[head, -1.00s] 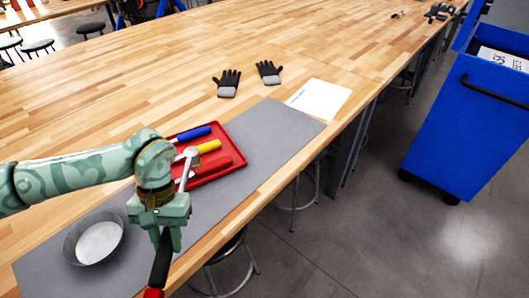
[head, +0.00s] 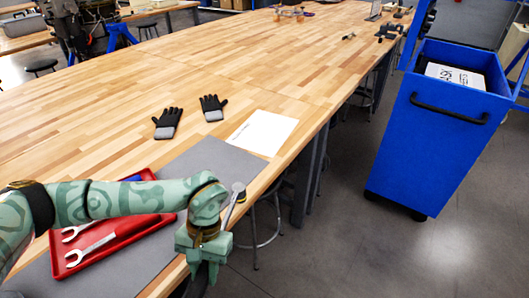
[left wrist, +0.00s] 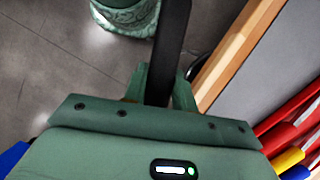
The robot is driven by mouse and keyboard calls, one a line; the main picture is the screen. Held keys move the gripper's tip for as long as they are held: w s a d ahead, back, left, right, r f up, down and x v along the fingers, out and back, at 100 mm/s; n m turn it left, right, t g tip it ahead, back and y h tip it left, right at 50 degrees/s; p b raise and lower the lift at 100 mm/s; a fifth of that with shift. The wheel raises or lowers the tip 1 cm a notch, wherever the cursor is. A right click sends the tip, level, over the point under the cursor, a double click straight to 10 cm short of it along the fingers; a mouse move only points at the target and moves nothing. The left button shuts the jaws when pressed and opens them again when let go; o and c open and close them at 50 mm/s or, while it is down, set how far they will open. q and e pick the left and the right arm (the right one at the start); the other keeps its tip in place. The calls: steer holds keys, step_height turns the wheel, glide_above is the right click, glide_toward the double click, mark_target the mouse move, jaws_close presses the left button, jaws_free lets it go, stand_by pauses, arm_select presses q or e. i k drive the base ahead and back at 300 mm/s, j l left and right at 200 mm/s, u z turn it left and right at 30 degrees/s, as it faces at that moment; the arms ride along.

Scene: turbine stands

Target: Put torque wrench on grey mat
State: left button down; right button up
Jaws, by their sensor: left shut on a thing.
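The torque wrench shows its shiny ratchet head (head: 238,188) just above my left wrist and its black shaft in the left wrist view (left wrist: 172,45). My left gripper (head: 202,268) is shut on the wrench and holds it at the table's near right edge; its fingers also show in the left wrist view (left wrist: 160,92). The wrist and arm hide the middle of the wrench, and its lower end is mostly out of the picture. The grey mat (head: 212,158) lies flat along that table edge, partly behind my left arm. My right gripper is not in view.
A red tray (head: 68,272) with open-end wrenches and coloured handles lies on the mat. Black gloves (head: 167,123) and a white paper sheet (head: 262,132) lie beyond it. A blue cart (head: 432,150) stands right of the table. The mat's far end is bare.

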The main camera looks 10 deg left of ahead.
mark_target(209, 158)
steer(key=i+l, duration=0.15)
steer(key=i, duration=0.35)
steer(key=i+l+z, duration=0.1)
steer(key=i, duration=0.4)
